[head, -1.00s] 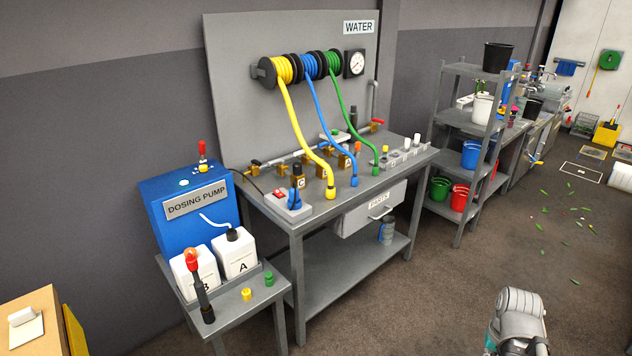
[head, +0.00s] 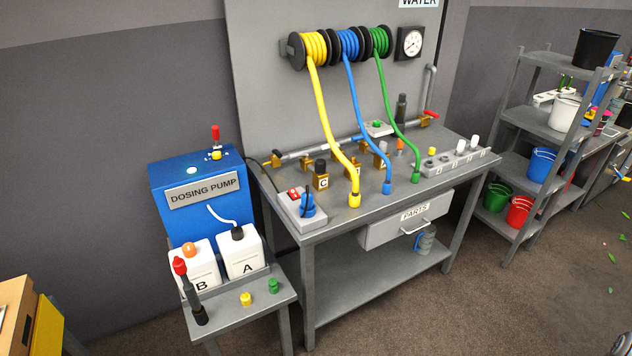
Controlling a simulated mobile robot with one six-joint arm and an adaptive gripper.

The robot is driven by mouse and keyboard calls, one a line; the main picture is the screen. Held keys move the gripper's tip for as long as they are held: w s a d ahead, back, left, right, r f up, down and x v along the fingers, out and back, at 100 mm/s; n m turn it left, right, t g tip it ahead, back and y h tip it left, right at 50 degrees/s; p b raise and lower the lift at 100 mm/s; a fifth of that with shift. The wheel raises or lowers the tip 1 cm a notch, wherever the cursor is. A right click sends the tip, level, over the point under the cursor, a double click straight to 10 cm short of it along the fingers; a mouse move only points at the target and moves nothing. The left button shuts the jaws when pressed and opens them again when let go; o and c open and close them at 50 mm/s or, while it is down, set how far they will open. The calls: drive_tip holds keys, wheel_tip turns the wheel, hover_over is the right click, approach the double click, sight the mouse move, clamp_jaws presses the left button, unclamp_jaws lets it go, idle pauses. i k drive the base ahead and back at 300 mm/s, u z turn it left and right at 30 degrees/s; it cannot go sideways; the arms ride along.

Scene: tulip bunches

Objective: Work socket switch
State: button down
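The socket box (head: 302,213) is a light grey block at the front left corner of the grey workbench. A small red switch (head: 293,193) sits on its top at the back left. A blue plug (head: 307,205) stands on the box right of the switch. A dark cable runs from near the box toward the blue dosing pump (head: 196,195). The switch's exact position is too small to tell. My gripper is not in view; only a sliver of my arm shows at the lower right corner.
Yellow, blue and green hoses hang from reels onto the workbench (head: 330,225), right of the socket box. A low grey stand (head: 245,318) with canisters A and B and a dark red-topped tool is at front left.

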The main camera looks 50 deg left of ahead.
sight(294, 195)
drive_tip(key=u, duration=0.15)
drive_tip(key=i, duration=0.75)
drive_tip(key=u, duration=0.85)
drive_tip(key=i, duration=0.6)
drive_tip(key=u, duration=0.4)
drive_tip(key=k, duration=0.95)
drive_tip(key=u, duration=0.15)
drive_tip(key=i, duration=0.6)
